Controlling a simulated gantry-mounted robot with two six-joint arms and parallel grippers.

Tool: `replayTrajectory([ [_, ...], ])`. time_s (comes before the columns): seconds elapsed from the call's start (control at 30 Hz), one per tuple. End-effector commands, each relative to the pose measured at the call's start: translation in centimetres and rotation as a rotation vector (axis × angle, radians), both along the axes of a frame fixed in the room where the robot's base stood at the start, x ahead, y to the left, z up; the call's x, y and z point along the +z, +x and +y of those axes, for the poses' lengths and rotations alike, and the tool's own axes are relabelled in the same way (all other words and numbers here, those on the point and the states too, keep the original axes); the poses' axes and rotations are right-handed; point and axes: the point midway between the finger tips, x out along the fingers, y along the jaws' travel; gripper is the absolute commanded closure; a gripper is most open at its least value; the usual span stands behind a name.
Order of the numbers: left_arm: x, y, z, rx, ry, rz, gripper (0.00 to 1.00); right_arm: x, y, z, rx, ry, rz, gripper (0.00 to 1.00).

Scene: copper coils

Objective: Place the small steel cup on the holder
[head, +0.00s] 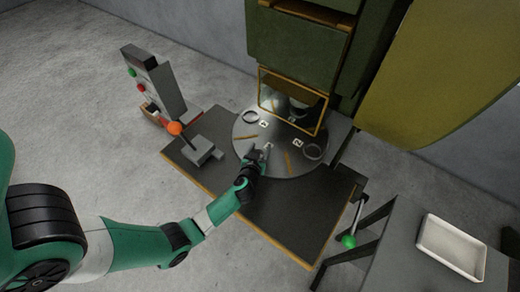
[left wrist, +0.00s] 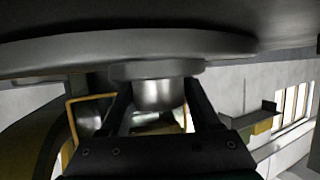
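The small steel cup (left wrist: 158,92) is between the two fingers of my left gripper in the left wrist view. The fingers appear closed on its sides, with a wider grey band beside its body, against the disc's edge in the picture. In the head view my left gripper (head: 264,158) is over the near part of a round grey disc (head: 245,150), with a small bright piece at its tips. I cannot tell which is the holder. My right gripper is not in view.
A yellow-framed clear guard (head: 293,101) stands over the disc's back under a green machine. An orange-knobbed lever (head: 174,128) and control box (head: 150,80) stand left. A green-knobbed lever (head: 349,241) and white tray (head: 451,247) are right. The dark table's front (head: 285,215) is clear.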

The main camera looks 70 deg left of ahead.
Motion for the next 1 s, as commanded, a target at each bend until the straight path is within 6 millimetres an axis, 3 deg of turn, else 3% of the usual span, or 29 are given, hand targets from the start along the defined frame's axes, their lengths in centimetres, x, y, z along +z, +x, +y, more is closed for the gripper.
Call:
replayTrajectory([
  [0.1, 0.0, 0.0, 0.0, 0.000, 0.000, 0.000, 0.18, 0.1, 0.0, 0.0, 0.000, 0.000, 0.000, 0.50],
  [0.47, 0.7, -0.1, -0.1, 0.000, 0.001, 0.001, 0.18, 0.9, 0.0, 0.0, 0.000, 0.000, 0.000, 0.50],
  [1.0, 4.7, -6.3, -8.3, -0.004, 0.000, 0.001, 0.18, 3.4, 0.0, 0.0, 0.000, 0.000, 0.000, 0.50],
])
